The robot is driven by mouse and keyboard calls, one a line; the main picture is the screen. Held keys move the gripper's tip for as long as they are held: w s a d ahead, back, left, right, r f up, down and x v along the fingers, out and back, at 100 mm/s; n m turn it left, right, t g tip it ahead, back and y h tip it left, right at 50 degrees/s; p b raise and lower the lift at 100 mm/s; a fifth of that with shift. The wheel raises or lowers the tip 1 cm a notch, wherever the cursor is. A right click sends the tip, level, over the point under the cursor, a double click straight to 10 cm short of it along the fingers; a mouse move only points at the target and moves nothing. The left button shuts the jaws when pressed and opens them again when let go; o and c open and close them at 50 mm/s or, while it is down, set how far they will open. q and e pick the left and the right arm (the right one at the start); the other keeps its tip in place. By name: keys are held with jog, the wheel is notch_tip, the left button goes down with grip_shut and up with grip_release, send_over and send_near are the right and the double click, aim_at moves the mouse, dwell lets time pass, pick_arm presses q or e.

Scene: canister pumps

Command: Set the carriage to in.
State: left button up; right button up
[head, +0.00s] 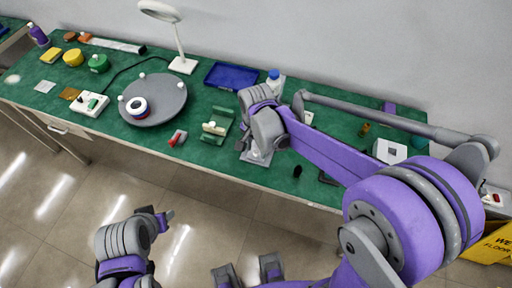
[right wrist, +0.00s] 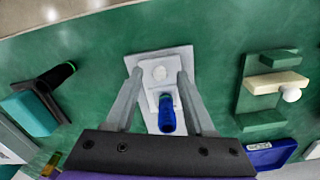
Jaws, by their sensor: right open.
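A pale grey fixture (right wrist: 158,58) lies under my right gripper (right wrist: 160,82). It has a flat plate with a round spot and a raised block carrying a blue, dark-ended handle (right wrist: 166,112). My right gripper is open, with one finger on each side of the fixture; contact cannot be told. In the head view, my right gripper (head: 257,148) hides most of it. A green fixture (right wrist: 263,121) with a cream bar and white ball knob (right wrist: 291,95) stands beside it, also in the head view (head: 217,126). I cannot tell which part is the carriage. My left gripper (head: 163,220) is low, off the table.
A black cylinder with a green ring (right wrist: 52,82) and a teal block (right wrist: 27,113) lie to one side. A blue tray (head: 232,77), blue-capped bottle (head: 275,83), lamp (head: 183,64) and round grey turntable (head: 165,103) stand on the green table (head: 205,165).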

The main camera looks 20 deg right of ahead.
grip_shut()
dwell(1.4)
